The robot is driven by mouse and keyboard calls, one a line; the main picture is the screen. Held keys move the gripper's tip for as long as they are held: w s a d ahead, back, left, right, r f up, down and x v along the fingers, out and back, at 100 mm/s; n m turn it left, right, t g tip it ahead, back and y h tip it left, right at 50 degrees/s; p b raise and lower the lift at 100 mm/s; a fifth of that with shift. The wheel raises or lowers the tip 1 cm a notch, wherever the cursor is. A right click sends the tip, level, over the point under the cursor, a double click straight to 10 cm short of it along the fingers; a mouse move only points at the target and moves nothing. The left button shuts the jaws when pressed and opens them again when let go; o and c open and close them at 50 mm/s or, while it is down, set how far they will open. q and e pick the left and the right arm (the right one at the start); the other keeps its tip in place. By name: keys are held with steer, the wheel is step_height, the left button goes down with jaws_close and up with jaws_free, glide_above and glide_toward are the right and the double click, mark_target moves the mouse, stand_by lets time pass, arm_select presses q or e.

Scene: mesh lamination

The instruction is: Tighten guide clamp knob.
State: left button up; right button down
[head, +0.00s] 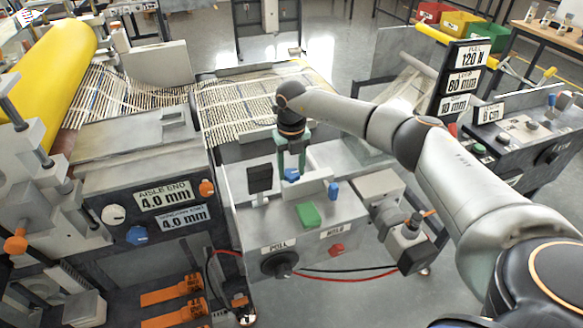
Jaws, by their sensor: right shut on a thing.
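My right arm reaches in from the right, and its gripper (292,168) points down over the grey machine block in the middle. Its green fingers are shut around a blue knob (291,175), which I take to be the guide clamp knob. The fingers hide part of this knob, so how tight it is cannot be seen. A second, small blue knob (333,190) stands upright just to the right, apart from the gripper. My left gripper is not in view.
A black upright block (260,178) stands close left of the gripper, and a green block (307,215) lies in front. Slatted mesh (250,105) runs behind. A grey cabinet with a blue knob (137,235) stands at left. Red and black cables hang in front.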

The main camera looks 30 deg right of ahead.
mark_target(291, 173)
steer(key=shift+r, duration=0.1)
steer(key=shift+c, duration=1.4)
jaws_free()
step_height(291, 173, up, 12)
steer(key=b, duration=0.1)
steer(key=shift+r+b, duration=0.2)
steer(key=shift+b, duration=0.15)
